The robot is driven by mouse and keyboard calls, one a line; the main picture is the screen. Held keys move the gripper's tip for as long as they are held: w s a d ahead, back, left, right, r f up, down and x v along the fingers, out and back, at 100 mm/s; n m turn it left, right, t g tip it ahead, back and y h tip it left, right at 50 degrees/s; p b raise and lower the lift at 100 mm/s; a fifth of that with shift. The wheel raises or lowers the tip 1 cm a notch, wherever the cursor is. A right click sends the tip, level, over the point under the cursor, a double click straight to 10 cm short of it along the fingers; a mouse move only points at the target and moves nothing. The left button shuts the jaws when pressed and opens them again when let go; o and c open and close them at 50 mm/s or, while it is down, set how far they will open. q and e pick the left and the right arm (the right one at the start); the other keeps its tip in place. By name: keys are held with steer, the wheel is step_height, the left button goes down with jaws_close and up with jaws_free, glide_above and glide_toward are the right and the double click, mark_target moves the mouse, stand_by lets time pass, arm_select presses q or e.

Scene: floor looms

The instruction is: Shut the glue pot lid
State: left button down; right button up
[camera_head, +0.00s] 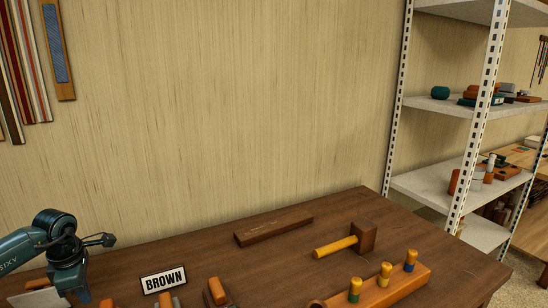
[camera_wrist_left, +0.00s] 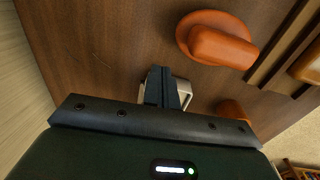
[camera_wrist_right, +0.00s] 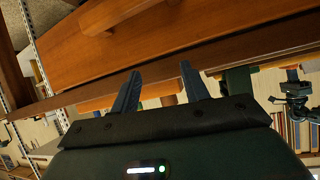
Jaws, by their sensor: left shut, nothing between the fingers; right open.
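I cannot make out a glue pot or its lid for certain in any view. In the left wrist view, a round orange piece with a raised, rounded bar (camera_wrist_left: 215,40) lies on the brown wood; I cannot tell whether it belongs to the pot. My left gripper (camera_wrist_left: 164,72) is shut with nothing in it, beside a pale metal loop (camera_wrist_left: 184,92) partly hidden by the fingers. In the head view, my left arm reaches in at the lower left. My right gripper (camera_wrist_right: 160,72) is open and empty, close to an orange-brown wooden board. It is not in the head view.
Metal shelving (camera_head: 440,105) stands at the right. The bench's back middle is fairly clear.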

arm_select(q)
steer(key=shift+s+d+f, duration=0.2)
steer(key=shift+s+f, duration=0.2)
steer(key=shift+s, duration=0.05)
steer(key=shift+s+d+f, duration=0.25)
steer(key=shift+s+f, duration=0.2)
steer(key=shift+f, duration=0.05)
stand_by(0.3)
steer(key=shift+s+d+f, duration=0.2)
steer(key=shift+s+f, duration=0.15)
steer(key=shift+f, duration=0.25)
steer(key=shift+f+b, duration=0.1)
steer(key=shift+b, duration=0.2)
